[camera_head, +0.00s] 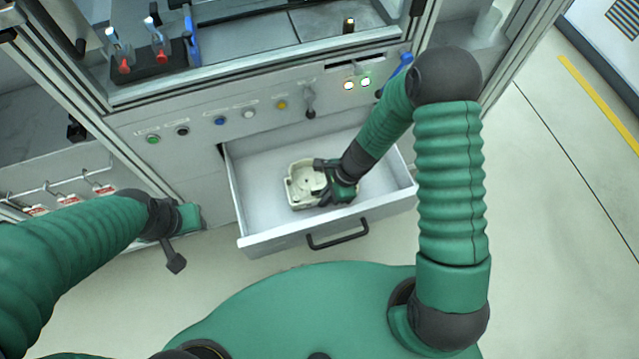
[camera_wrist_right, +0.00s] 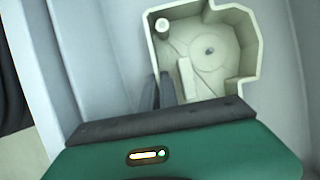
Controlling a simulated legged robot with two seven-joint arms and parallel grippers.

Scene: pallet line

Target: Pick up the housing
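The housing (camera_head: 300,184) is a cream, open-topped box with a stepped outline, lying inside the open drawer. In the right wrist view the housing (camera_wrist_right: 215,65) shows a round post in one corner and a small round boss on its floor. My right gripper (camera_head: 330,190) reaches down over the housing's right side in the head view. In the wrist view its two dark fingers (camera_wrist_right: 158,91) are close together, one on each side of the housing's wall. My left gripper (camera_head: 174,256) is outside the drawer to the left; its finger opening is not clear.
The grey drawer (camera_head: 280,240) is pulled out and has a black handle (camera_head: 337,234). Its floor is otherwise bare. Above it is a panel with coloured buttons (camera_head: 220,121). Red-tagged hooks (camera_head: 70,199) hang at the left. Open floor lies to the right.

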